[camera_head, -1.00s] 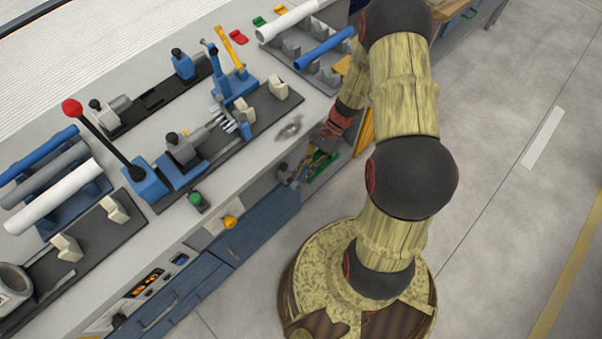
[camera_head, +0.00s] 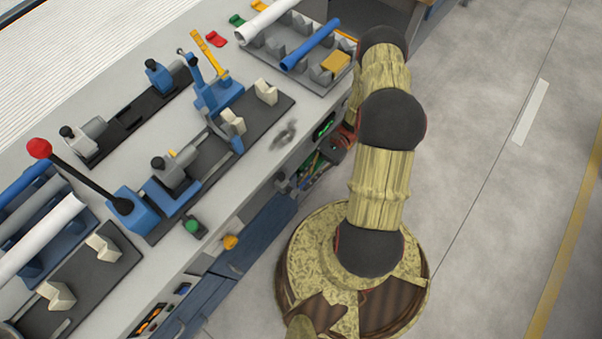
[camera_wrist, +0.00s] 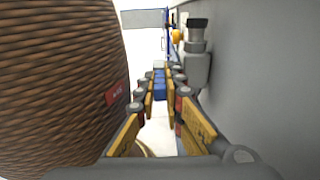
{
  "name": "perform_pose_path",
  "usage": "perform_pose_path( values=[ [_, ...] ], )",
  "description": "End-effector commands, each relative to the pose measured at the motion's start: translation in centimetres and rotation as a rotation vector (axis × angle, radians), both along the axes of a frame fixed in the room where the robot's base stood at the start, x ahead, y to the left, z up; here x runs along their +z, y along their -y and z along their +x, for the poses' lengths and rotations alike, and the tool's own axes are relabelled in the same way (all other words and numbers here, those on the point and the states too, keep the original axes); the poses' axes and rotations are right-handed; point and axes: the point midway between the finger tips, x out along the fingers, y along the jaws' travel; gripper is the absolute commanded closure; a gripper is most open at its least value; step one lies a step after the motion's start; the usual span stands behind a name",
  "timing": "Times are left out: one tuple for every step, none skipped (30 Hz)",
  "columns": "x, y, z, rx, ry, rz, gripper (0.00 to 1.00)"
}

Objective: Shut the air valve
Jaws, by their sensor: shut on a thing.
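In the wrist view my gripper (camera_wrist: 162,84) has its yellow-padded fingers drawn together around a small blue piece (camera_wrist: 160,90). This looks like the air valve's handle, but I cannot be sure. A grey cylindrical fitting with a dark cap (camera_wrist: 196,58) stands just right of the fingers, along the bench face. In the head view a similar small grey fitting (camera_head: 282,181) shows at the bench front.
The grey bench face (camera_wrist: 255,80) runs close along the right of the wrist view. A brown ribbed surface (camera_wrist: 60,80) fills its left. A yellow knob (camera_head: 230,242) and a green button (camera_head: 192,226) are on the bench. The floor (camera_head: 480,150) at right is clear.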

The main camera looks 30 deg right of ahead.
Motion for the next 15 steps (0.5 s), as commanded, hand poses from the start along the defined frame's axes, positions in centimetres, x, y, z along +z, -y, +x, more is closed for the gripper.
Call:
perform_pose_path(
  values=[
    [-0.3,0.05,-0.18,-0.002,-0.003,0.01,1.0],
    [-0.33,0.04,-0.3,-0.002,-0.005,0.016,1.0],
    [-0.36,0.04,-0.43,-0.002,-0.007,0.023,1.0],
    [-0.37,0.05,-0.5,-0.002,-0.008,0.027,1.0],
    [-0.38,0.05,-0.56,-0.002,-0.01,0.031,1.0],
    [-0.38,0.05,-0.63,-0.001,-0.011,0.034,1.0],
    [-0.38,0.06,-0.67,-0.001,-0.011,0.036,1.0],
    [-0.38,0.06,-0.71,-0.001,-0.011,0.038,1.0],
    [-0.38,0.05,-0.73,-0.001,-0.012,0.04,1.0],
    [-0.38,0.06,-0.75,-0.001,-0.012,0.041,1.0],
    [-0.38,0.05,-0.75,-0.001,-0.012,0.041,1.0],
    [-0.38,0.05,-0.75,-0.001,-0.012,0.041,1.0],
    [-0.38,0.04,-0.75,-0.001,-0.012,0.041,1.0],
    [-0.38,0.04,-0.75,-0.001,-0.012,0.041,1.0],
    [-0.39,0.04,-0.75,-0.001,-0.012,0.041,1.0]
  ],
)
